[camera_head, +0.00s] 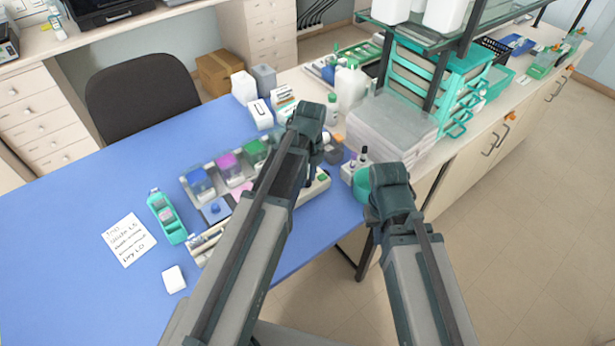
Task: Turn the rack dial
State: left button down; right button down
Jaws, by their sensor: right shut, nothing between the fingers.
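A staining rack (190,194) on the blue mat holds blue (201,183), magenta (229,168) and green (256,152) jars. I cannot make out its dial for certain; my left arm covers the rack's right part. My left gripper (311,117) is above and beyond the rack's right end, its fingers hidden by the wrist. My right gripper (386,187) is at the table's right edge, shut and empty, beside a teal round object (365,190) and small dark-capped bottles (359,160).
A teal slide holder (166,217), a handwritten note (128,240) and a white block (174,280) lie left of the rack. The mat's left is clear.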

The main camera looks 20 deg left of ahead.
pick_arm(q)
jog(key=shift+n, duration=0.3)
jog(key=n, duration=0.4)
jog(key=shift+n, duration=0.3)
jog(key=n, duration=0.4)
jog(key=shift+n+h, duration=0.3)
jog(key=n, duration=0.5)
jog(key=shift+a, duration=0.1)
jog(key=n, duration=0.5)
jog(key=c, duration=0.9)
grip_release()
jog(key=shift+o, duration=0.2)
